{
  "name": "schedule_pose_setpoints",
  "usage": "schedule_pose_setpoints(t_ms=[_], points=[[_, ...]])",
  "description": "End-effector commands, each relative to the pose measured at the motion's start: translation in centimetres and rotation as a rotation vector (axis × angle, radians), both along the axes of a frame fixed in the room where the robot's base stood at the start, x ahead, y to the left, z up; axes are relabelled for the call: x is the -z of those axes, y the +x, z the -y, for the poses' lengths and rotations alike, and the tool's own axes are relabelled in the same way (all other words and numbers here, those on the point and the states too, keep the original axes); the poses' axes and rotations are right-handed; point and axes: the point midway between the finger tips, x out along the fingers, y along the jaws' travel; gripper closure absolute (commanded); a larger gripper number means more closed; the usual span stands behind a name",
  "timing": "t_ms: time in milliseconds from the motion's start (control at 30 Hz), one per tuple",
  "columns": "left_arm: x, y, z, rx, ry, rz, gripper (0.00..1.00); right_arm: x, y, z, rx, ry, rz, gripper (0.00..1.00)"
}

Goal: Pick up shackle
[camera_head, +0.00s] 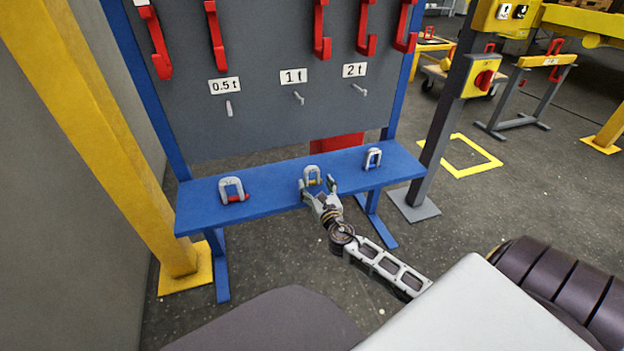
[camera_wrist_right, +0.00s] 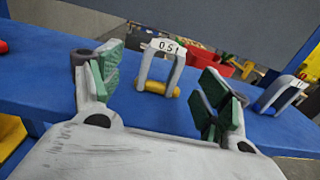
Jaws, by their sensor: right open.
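Three grey shackles stand on a blue shelf (camera_head: 270,184). The left one (camera_head: 231,188) has a red pin, the middle one (camera_head: 312,172) a yellow pin, and the right one (camera_head: 373,158) a blue pin. My right gripper (camera_head: 317,186) is open and empty at the shelf's front edge, just in front of the middle shackle. In the right wrist view, that shackle (camera_wrist_right: 143,70) shows between the two green-padded fingers, a little beyond them, and no contact is visible. The blue-pinned shackle (camera_wrist_right: 276,95) is at the right there. My left gripper is not in view.
A grey panel (camera_head: 265,120) behind the shelf has 0.5 t, 1 t and 2 t labels, pegs and red hooks (camera_head: 217,36). A red bin (camera_head: 336,147) is behind the shelf. A yellow post (camera_head: 90,120) stands left, a dark post (camera_head: 441,120) right.

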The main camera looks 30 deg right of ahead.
Motion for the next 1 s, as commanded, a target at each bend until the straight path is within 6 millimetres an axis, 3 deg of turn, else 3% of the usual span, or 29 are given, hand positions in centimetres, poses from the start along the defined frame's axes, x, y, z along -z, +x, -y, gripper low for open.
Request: schedule_pose_setpoints(t_ms=[200,733,1000], points=[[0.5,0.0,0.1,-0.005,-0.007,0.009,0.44,0.0,1.2,0.3,0.000,0.000,0.001,0.24],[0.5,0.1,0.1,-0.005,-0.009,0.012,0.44,-0.1,1.6,0.5,0.000,-0.001,0.002,0.24],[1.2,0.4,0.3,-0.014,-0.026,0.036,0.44,-0.4,3.3,1.3,0.001,0.000,0.002,0.24]])
